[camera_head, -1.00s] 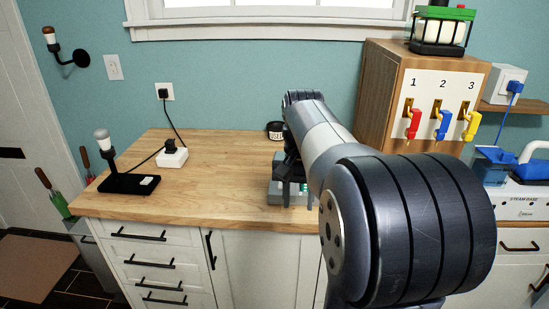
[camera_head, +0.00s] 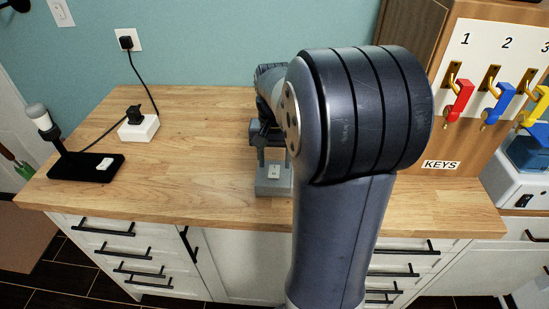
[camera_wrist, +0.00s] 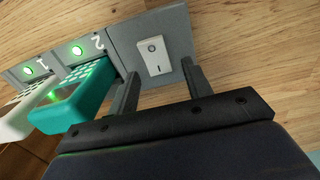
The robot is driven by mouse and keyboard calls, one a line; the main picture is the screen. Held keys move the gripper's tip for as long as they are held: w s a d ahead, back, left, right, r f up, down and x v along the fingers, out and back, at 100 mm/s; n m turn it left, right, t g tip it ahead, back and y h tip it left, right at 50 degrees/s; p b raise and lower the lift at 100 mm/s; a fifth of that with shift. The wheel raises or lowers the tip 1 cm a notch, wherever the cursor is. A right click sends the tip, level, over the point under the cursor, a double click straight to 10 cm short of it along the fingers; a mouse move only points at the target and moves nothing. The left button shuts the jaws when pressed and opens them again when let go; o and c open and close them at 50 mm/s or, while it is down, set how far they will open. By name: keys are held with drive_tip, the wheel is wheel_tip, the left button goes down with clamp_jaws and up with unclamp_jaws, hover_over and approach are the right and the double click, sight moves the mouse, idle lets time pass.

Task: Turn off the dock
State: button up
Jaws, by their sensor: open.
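The dock (camera_head: 272,187) is a grey box on the wooden counter, partly hidden by my arm in the head view. In the wrist view its end panel (camera_wrist: 178,45) carries a white rocker switch (camera_wrist: 153,56) marked with a circle and a bar. I cannot tell which side is pressed. Green lights (camera_wrist: 77,50) glow at the slots numbered 1 and 2. A teal device (camera_wrist: 80,98) sits at slot 2 and a white one (camera_wrist: 22,115) at slot 1. My gripper (camera_wrist: 160,70) is open and empty, its fingers on either side of the switch; contact is unclear.
A white power block (camera_head: 138,129) with a black plug and a black lamp base (camera_head: 88,167) stand left on the counter. A wooden key cabinet (camera_head: 450,120) with red, blue and yellow keys stands right. The counter's middle left is clear.

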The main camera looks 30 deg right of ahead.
drive_tip(key=c, duration=1)
drive_tip(key=shift+s+a+f+t+h+b, duration=0.2)
drive_tip(key=shift+t+h+b, duration=0.2)
drive_tip(key=shift+t+b, duration=0.55)
drive_tip(key=shift+s+r+t+h+b, duration=0.15)
drive_tip(key=shift+r+t+h+b, duration=0.2)
drive_tip(key=shift+b, duration=0.65)
drive_tip(key=o, duration=1)
